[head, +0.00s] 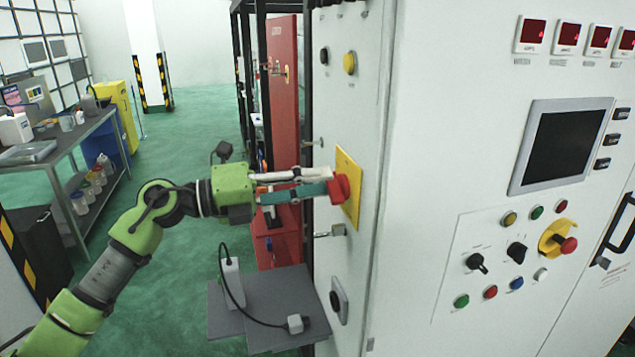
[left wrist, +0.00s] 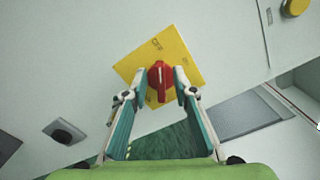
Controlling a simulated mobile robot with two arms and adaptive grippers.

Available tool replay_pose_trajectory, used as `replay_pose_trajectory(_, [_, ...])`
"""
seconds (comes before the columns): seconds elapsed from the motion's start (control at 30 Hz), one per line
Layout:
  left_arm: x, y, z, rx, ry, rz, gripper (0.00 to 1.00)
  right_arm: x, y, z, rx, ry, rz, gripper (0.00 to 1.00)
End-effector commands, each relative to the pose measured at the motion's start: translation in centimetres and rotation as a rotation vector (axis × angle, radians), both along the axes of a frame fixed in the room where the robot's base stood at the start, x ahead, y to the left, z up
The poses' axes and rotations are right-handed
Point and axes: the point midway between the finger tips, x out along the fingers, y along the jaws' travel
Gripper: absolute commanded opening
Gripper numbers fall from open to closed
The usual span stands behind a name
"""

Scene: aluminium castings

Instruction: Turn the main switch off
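The main switch is a red rotary handle (head: 340,188) on a yellow plate (head: 348,160), on the narrow side face of the white cabinet. In the left wrist view the red handle (left wrist: 161,84) sits in front of the yellow plate (left wrist: 175,48), with its grip bar about upright in the picture. The fingers look open, with no clear grip on the bar. My right gripper is not in view.
Yellow and black buttons (head: 349,63) sit above the switch and a metal handle (head: 332,232) just below it. A grey shelf (head: 230,312) with a cable juts out lower down. The cabinet front (head: 430,150) carries a screen and several buttons. Green floor is clear behind my arm.

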Motion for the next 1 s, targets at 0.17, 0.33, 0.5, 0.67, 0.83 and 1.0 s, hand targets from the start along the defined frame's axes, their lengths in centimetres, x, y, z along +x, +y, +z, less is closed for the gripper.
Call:
replay_pose_trajectory(0.17, [-0.9, 3.4, -0.1, 0.002, 0.002, 0.005, 0.26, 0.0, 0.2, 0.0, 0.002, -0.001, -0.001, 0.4])
replay_pose_trajectory(0.33, [-2.1, 6.9, -0.2, 0.003, 0.002, 0.006, 0.26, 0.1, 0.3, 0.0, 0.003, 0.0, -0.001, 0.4])
replay_pose_trajectory(0.5, [-2.9, 9.4, -0.1, 0.001, 0.001, 0.003, 0.26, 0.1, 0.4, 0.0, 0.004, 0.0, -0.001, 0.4])
replay_pose_trajectory(0.67, [-3.3, 10.5, -0.1, 0.0, 0.001, 0.001, 0.26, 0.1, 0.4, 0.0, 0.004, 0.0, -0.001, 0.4])
replay_pose_trajectory(0.83, [-3.4, 10.7, 0.0, 0.0, 0.0, 0.001, 0.26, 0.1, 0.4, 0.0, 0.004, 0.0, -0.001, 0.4])
replay_pose_trajectory(1.0, [-3.4, 10.7, 0.0, -0.002, 0.0, 0.001, 0.26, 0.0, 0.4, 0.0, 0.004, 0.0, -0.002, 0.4])
